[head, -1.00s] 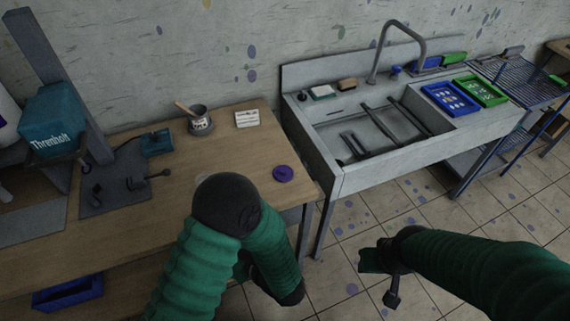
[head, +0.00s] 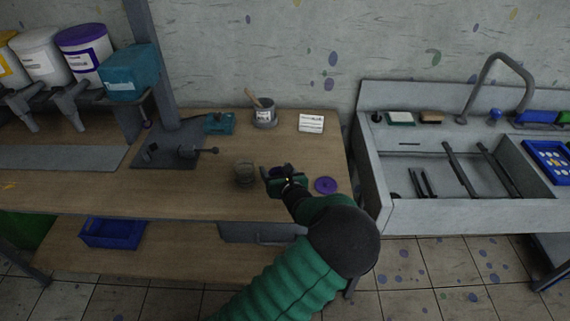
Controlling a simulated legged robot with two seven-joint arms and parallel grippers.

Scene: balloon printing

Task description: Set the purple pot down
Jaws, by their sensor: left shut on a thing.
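My left gripper (head: 276,174) is over the wooden bench, near its front right part. It is shut on the purple pot (head: 280,172), of which only a small dark purple part shows between the fingers. The gripper and wrist hide the rest, and I cannot tell whether the pot touches the bench top. A purple round lid (head: 325,185) lies flat on the bench just right of the gripper. My right gripper is out of view.
A small grey-brown pot (head: 245,174) stands just left of the gripper. A tin with a stick (head: 265,112) and a white card (head: 311,123) are behind. The wooden bench (head: 200,200) is clear at front left. A sink (head: 400,215) stands to the right.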

